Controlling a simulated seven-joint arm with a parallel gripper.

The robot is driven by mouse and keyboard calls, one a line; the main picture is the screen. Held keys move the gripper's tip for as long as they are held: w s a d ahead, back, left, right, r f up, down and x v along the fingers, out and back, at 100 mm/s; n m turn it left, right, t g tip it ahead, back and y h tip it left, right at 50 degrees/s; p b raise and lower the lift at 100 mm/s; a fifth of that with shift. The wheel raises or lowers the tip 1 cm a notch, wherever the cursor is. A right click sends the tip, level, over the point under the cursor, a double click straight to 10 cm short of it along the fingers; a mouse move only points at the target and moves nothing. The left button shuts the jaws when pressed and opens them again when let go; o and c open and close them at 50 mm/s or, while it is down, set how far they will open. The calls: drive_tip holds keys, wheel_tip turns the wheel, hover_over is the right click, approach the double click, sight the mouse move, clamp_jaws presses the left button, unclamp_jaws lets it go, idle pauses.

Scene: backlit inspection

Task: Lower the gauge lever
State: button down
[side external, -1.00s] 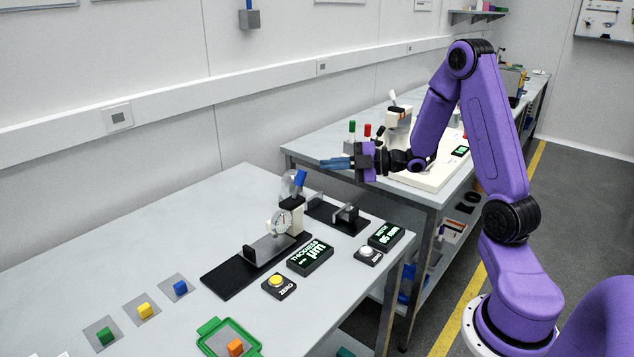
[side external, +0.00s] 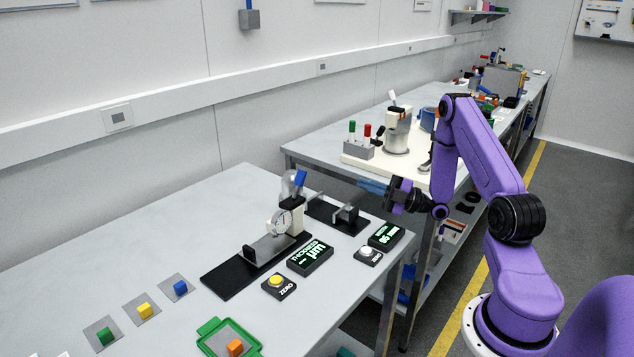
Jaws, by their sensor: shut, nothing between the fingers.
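The dial gauge (side external: 284,219) stands on a black base (side external: 232,280) on the near bench. A lever with a blue grip (side external: 300,179) sticks up, tilted, at the top of the gauge stand. My gripper (side external: 364,184) is to the right of the lever and apart from it, at about the same height in the picture. Its blue fingers are shut and empty, pointing left toward the gauge. The foot of the lever is partly hidden by the stand.
A second black fixture (side external: 345,214) sits behind the gauge. Two displays (side external: 310,257) (side external: 386,235), a yellow button (side external: 276,281) and a white button (side external: 367,251) lie in front. Colored cubes and a green tray (side external: 204,330) are nearer. Another bench (side external: 320,147) stands behind.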

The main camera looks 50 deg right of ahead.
wheel_tip(320, 180, down, 4)
drive_tip(key=shift+f, duration=0.1)
drive_tip(key=shift+a, duration=0.1)
idle(0.3)
approach(298, 184)
drive_tip(key=w+r, duration=0.3)
drive_tip(key=w, duration=0.2)
drive_tip(key=shift+w+a, duration=0.2)
drive_tip(key=shift+a, duration=0.1)
